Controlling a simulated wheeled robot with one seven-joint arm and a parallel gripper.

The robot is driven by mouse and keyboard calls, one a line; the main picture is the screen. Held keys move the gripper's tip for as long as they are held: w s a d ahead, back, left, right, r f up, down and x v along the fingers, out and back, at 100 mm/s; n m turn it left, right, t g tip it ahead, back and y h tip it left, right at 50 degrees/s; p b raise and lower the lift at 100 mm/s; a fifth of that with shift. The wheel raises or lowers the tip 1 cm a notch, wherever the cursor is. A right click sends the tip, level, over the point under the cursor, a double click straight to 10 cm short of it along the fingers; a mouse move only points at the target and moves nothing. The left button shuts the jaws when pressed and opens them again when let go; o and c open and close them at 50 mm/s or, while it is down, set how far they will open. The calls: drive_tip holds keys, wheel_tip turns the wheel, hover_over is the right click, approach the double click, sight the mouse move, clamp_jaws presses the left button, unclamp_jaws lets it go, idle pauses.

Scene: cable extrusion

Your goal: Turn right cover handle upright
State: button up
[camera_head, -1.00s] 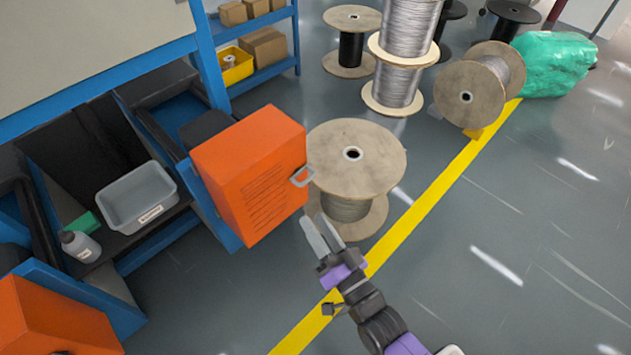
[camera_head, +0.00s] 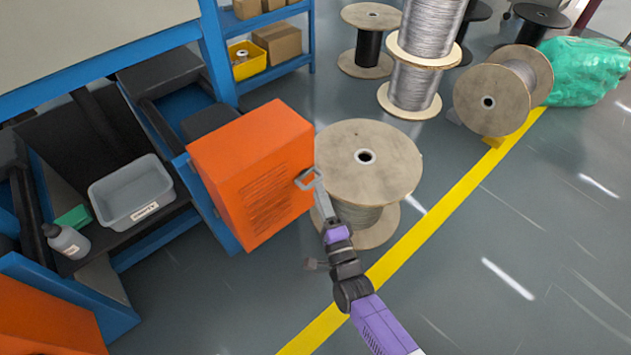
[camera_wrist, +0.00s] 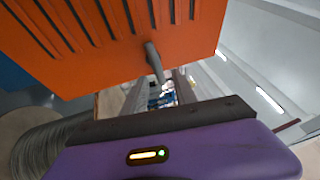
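The right cover (camera_head: 250,170) is an orange box with dark slots, standing open from the blue machine frame. Its grey handle (camera_head: 303,180) sticks out from the right face, and also shows in the wrist view (camera_wrist: 154,62) hanging from the cover's lower edge. My gripper (camera_head: 318,192) is right at the handle, with its fingers overlapping it in the head view. In the wrist view my gripper's two fingers (camera_wrist: 160,92) stand apart, with the handle's end between them. I cannot tell whether either finger touches it.
A large wooden cable spool (camera_head: 375,165) stands just behind and right of my gripper. Another orange cover (camera_head: 45,315) is at lower left. A grey bin (camera_head: 130,190) and a bottle (camera_head: 66,240) sit on the black shelf.

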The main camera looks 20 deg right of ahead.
sight(315, 180)
drive_tip(key=shift+b+x, duration=0.35)
drive_tip(key=shift+x, duration=1.9)
clamp_jaws()
